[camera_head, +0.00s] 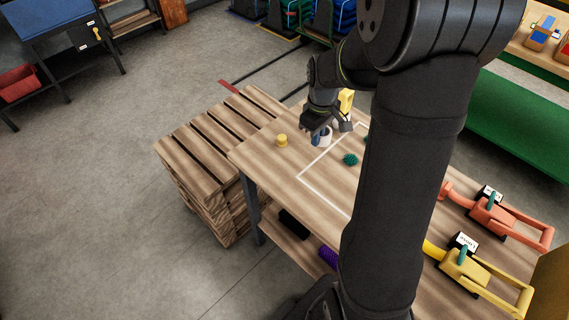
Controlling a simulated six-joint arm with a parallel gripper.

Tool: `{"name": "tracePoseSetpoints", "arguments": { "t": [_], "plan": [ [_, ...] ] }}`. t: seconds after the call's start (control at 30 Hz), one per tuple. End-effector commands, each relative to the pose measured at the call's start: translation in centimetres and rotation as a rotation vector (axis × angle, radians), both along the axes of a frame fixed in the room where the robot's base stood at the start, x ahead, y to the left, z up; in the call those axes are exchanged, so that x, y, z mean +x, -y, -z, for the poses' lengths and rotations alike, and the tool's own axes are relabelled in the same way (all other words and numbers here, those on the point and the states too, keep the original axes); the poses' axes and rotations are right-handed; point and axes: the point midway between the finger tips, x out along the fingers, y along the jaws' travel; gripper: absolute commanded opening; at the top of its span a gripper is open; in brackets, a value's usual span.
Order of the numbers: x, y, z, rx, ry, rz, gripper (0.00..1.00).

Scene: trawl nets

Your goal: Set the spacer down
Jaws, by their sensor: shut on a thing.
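My gripper (324,129) is low over the far left part of the wooden table (270,165), near a white outline marked on the top. It is shut on a small whitish and blue piece (322,138), which I take to be the spacer. The fingers partly hide it, and I cannot tell whether its underside touches the table. A small yellow round piece (281,140) stands on the table to the left of my gripper, apart from it.
A dark green spiky piece (350,159) lies inside the outline. A yellow block (346,100) shows behind my gripper. Orange (495,212) and yellow (465,268) tools lie at right. Stacked pallets (200,150) stand beside the table. My arm hides the table's middle.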

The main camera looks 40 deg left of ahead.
Motion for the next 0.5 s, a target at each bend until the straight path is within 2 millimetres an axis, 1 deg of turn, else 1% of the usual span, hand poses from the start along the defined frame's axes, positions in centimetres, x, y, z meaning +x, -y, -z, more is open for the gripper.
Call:
{"name": "tracePoseSetpoints", "arguments": {
  "t": [0.03, 0.1, 0.17, 0.23, 0.27, 0.37, 0.5],
  "plan": [
    [-0.6, 1.0, 0.0, 0.000, 0.000, 0.012, 0.00],
    [-1.3, 1.9, 0.0, 0.000, 0.000, 0.024, 0.00],
    [-1.6, 2.4, 0.1, 0.000, 0.000, 0.030, 0.00],
    [-2.0, 2.5, 0.3, 0.000, 0.000, 0.034, 0.00],
    [-2.2, 2.3, 0.5, -0.001, -0.001, 0.034, 0.00],
    [-3.1, 0.9, 1.6, -0.002, -0.002, 0.032, 0.00],
    [-4.7, -2.0, 3.5, -0.003, -0.002, 0.030, 0.00]
  ]
}}
